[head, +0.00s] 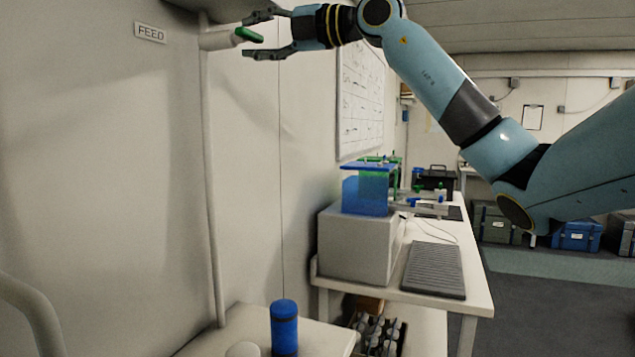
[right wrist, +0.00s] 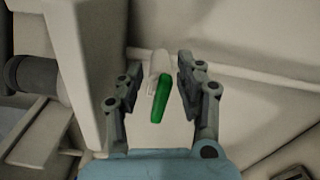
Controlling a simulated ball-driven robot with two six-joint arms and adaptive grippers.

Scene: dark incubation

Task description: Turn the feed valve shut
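The pale valve body also shows there (right wrist: 158,62). My left gripper is not in view.
A table (head: 449,283) with a grey box (head: 355,248), a blue-green apparatus and a dark ridged pad (head: 433,270) stands to the right. A blue bottle (head: 284,328) is on a lower pale surface in front. A whiteboard (head: 360,100) hangs behind the right arm.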

